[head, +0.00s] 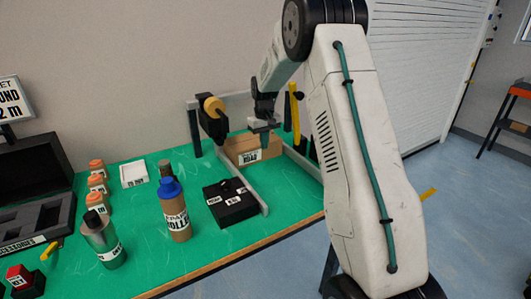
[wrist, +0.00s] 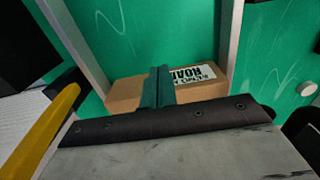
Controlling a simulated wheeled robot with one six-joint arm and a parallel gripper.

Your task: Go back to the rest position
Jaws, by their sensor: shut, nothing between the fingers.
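My gripper (head: 266,138) is in the head view near the middle, above and just in front of a cardboard box (head: 243,158) with a white label. In the wrist view my gripper (wrist: 158,72) shows as two teal fingers pressed together, with nothing between them. The cardboard box (wrist: 125,93) lies behind the fingers there, and they cover part of it. I cannot tell whether the fingertips touch the box.
The box sits between grey rails (head: 250,192) on a green table (head: 150,258). A yellow upright part (head: 294,112) is close to my gripper's right.

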